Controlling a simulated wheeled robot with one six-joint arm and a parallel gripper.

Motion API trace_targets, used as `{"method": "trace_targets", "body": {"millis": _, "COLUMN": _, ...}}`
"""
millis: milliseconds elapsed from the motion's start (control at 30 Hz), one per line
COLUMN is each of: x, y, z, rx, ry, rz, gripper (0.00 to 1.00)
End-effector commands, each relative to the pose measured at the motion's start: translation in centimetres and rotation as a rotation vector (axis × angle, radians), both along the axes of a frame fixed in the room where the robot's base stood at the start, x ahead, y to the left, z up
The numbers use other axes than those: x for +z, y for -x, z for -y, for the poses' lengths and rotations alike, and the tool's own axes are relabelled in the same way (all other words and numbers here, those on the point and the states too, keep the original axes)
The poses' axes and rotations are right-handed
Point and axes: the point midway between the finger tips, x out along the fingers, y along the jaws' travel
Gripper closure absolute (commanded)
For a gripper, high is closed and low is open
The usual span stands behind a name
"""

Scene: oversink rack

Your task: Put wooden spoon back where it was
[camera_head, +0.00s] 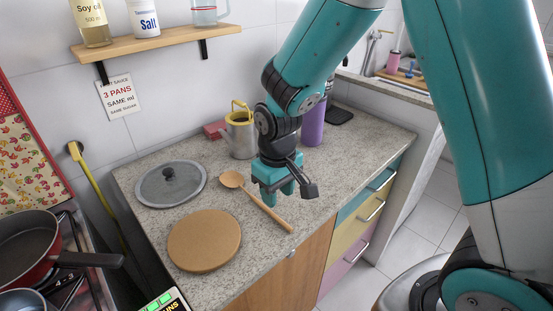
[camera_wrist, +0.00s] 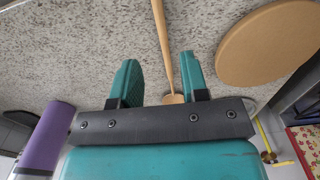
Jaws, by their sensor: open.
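The wooden spoon (camera_head: 268,211) lies on the speckled stone counter, its bowl towards the back left and its handle pointing to the front right. My gripper (camera_head: 276,190) is open over the counter by the spoon's middle. In the wrist view the spoon's handle (camera_wrist: 162,42) passes through the gap between the two teal fingers of my gripper (camera_wrist: 160,82), nearer the right finger. The bowl is partly hidden there behind the gripper's base. I cannot tell how far above the counter the fingertips are.
A round wooden board (camera_head: 204,241) and a glass lid (camera_head: 171,184) lie left of the spoon. A metal watering can (camera_head: 241,137) and a purple bottle (camera_head: 313,124) stand behind my gripper. A pan (camera_head: 27,243) sits on the stove at left. The counter's front right is clear.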

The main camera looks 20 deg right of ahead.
Motion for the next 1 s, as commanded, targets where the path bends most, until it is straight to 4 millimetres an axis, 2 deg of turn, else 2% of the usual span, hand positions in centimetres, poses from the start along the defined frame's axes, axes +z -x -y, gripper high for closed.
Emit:
{"method": "trace_targets", "body": {"millis": 33, "x": 1.5, "y": -0.1, "z": 0.0, "rx": 0.000, "ry": -0.003, "rz": 0.009, "gripper": 0.59}}
{"method": "trace_targets", "body": {"millis": 100, "x": 3.3, "y": -0.1, "z": -0.1, "rx": 0.001, "ry": -0.002, "rz": 0.008, "gripper": 0.59}}
{"method": "trace_targets", "body": {"millis": 300, "x": 7.8, "y": -0.1, "z": 0.0, "rx": 0.001, "ry": -0.002, "rz": 0.006, "gripper": 0.59}}
{"method": "trace_targets", "body": {"millis": 400, "x": 9.3, "y": 0.0, "z": 0.0, "rx": 0.001, "ry": -0.002, "rz": 0.005, "gripper": 0.59}}
{"method": "trace_targets", "body": {"millis": 567, "x": 10.7, "y": 0.3, "z": -0.1, "rx": 0.005, "ry": -0.006, "rz": 0.003, "gripper": 0.59}}
{"method": "trace_targets", "body": {"millis": 667, "x": 11.9, "y": 2.2, "z": -0.6, "rx": 0.039, "ry": -0.047, "rz": 0.012, "gripper": 0.59}}
{"method": "trace_targets", "body": {"millis": 767, "x": 13.6, "y": 6.3, "z": -1.8, "rx": 0.108, "ry": -0.132, "rz": 0.030, "gripper": 0.59}}
{"method": "trace_targets", "body": {"millis": 900, "x": 15.2, "y": 12.7, "z": -3.6, "rx": 0.212, "ry": -0.257, "rz": 0.047, "gripper": 0.59}}
{"method": "trace_targets", "body": {"millis": 1000, "x": 15.7, "y": 16.1, "z": -4.4, "rx": 0.267, "ry": -0.322, "rz": 0.055, "gripper": 0.59}}
